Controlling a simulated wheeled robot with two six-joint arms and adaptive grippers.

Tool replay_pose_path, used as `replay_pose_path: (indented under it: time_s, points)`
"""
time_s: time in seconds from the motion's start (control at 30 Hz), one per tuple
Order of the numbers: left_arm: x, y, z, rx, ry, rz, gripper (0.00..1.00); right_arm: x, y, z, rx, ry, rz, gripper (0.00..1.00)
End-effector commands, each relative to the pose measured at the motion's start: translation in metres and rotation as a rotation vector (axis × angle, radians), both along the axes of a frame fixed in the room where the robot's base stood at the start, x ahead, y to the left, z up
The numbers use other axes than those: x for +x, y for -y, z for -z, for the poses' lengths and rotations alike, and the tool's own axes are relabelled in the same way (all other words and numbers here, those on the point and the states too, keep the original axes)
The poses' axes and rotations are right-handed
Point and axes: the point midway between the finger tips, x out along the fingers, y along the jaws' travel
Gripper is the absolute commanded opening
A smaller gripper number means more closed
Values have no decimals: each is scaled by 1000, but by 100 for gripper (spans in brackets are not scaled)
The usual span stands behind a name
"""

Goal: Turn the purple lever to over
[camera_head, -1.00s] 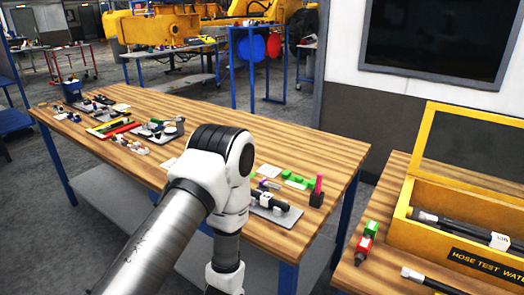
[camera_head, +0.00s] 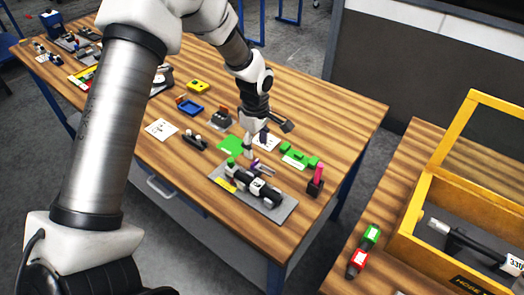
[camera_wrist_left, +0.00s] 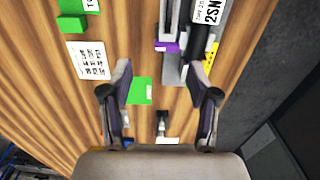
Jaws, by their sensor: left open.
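The purple lever (camera_head: 262,168) sits by a black and white fitting (camera_head: 258,188) on a grey plate (camera_head: 278,209) at the table's near right part. In the left wrist view the purple lever (camera_wrist_left: 166,46) shows as a small purple piece beside a grey bar, beyond the fingertips. My left gripper (camera_head: 255,147) points down just behind the lever in the head view. It also shows in the left wrist view (camera_wrist_left: 160,84), with its fingers apart and nothing between them. I see no contact with the lever. My right gripper is not in view.
A green card (camera_head: 231,145) lies under the gripper. Green blocks (camera_head: 300,158) and a pink upright handle on a black base (camera_head: 316,186) stand to the right. A yellow case (camera_head: 405,225) is on the right-hand table. Bare wood lies behind the green blocks.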

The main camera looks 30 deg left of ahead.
Motion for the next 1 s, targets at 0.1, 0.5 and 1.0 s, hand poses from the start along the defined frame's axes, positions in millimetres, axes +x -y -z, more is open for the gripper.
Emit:
replay_pose_path:
  time_s: [0.1, 0.5, 1.0]
  points:
    - [-1, 0, 20, 0, -5, 1, 60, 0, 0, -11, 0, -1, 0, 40]
    - [-1, 0, 64, 0, 1, 3, 60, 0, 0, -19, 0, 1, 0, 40]
    - [-2, 1, 65, -1, -2, 3, 0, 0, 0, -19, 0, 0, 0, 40]
